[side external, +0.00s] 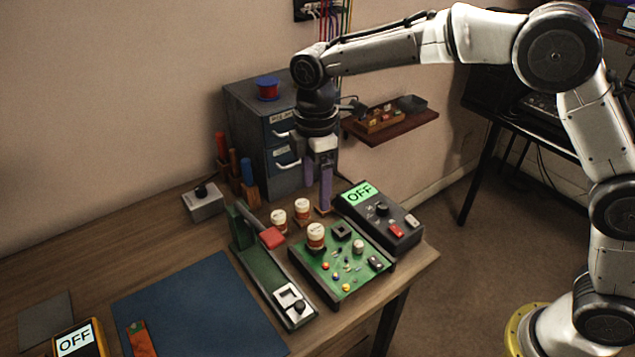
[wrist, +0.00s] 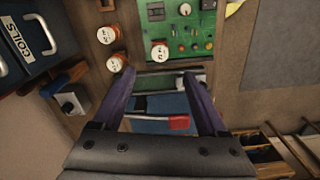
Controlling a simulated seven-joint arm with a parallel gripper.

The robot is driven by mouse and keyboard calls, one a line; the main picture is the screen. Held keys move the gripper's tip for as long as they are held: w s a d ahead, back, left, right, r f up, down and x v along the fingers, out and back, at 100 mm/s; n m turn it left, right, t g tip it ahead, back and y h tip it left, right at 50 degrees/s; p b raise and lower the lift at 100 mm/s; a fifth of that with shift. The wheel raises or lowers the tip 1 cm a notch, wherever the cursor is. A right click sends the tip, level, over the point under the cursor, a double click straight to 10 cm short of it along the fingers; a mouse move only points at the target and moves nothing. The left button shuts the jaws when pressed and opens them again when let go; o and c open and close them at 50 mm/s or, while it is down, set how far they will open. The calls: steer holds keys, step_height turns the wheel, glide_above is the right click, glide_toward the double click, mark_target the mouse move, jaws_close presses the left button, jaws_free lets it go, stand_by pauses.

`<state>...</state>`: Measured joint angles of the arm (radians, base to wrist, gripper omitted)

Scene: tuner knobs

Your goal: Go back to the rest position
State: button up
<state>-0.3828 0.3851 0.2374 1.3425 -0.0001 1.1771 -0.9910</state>
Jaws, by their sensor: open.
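My gripper (side external: 317,190) is open and empty. It points down above the back of the bench, in front of the filing drawers and close to the small orange-and-white coils. In the wrist view its two purple fingers (wrist: 165,88) stand well apart. Between them show part of the green press-like tool and its red handle (wrist: 179,122), which lie below and not in the grip. The green circuit board (side external: 342,265) carries one coil (side external: 316,236). Two more coils, one (side external: 278,219) and another (side external: 302,208), stand behind it on the bench.
A dark box with a green OFF display (side external: 360,193) sits right of the board. The green tool with a red handle (side external: 272,237) stands left of it. A blue mat (side external: 200,310) lies at left. Blue-grey drawers (side external: 268,120) and a wall shelf (side external: 400,128) are close to my arm.

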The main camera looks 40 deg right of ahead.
steer(key=s+d+r+m+t, duration=0.2)
steer(key=s+d+r, duration=0.35)
steer(key=r, duration=0.25)
steer(key=s+d+r+m+t, duration=0.2)
steer(key=s+d+r, duration=0.3)
steer(key=d+r, duration=0.2)
steer(key=s+d+f+m+t, duration=0.1)
steer(key=s+d+m, duration=0.15)
steer(key=s, duration=0.35)
steer(key=s+d+m, duration=0.2)
steer(key=s+m, duration=0.1)
steer(key=s, duration=0.3)
steer(key=s+f+m, duration=0.5)
steer(key=f+m, duration=0.1)
steer(key=shift+s+d+f+t, duration=0.3)
steer(key=shift+d+f, duration=0.1)
steer(key=shift+d, duration=0.05)
